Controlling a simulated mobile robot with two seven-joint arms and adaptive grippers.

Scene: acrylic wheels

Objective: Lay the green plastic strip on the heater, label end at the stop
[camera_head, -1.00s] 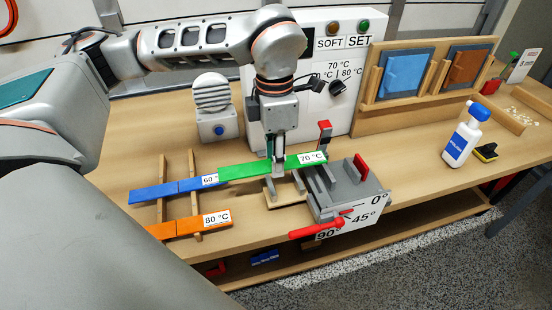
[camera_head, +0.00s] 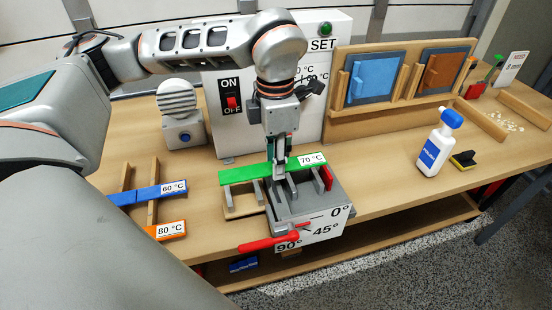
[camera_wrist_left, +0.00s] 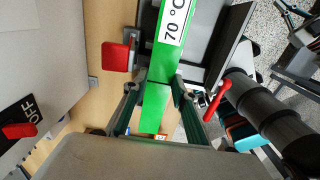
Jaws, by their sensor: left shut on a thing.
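The green strip (camera_head: 240,175) has a white 70 °C label at its right end. My left gripper (camera_head: 279,172) is shut on it near its middle and holds it roughly level over the grey fixture (camera_head: 312,203); whether it touches the bars below is unclear. The label end is close to a red block (camera_head: 327,178) on the fixture. In the left wrist view the strip (camera_wrist_left: 155,105) runs between the fingers (camera_wrist_left: 158,100), label away from me, with a red block (camera_wrist_left: 115,57) to its left. The control box (camera_head: 233,125) stands behind.
A blue 60 °C strip (camera_head: 150,193) and an orange 80 °C strip (camera_head: 166,230) lie on wooden rails at left. A red lever (camera_head: 262,242) sticks out in front of the fixture.

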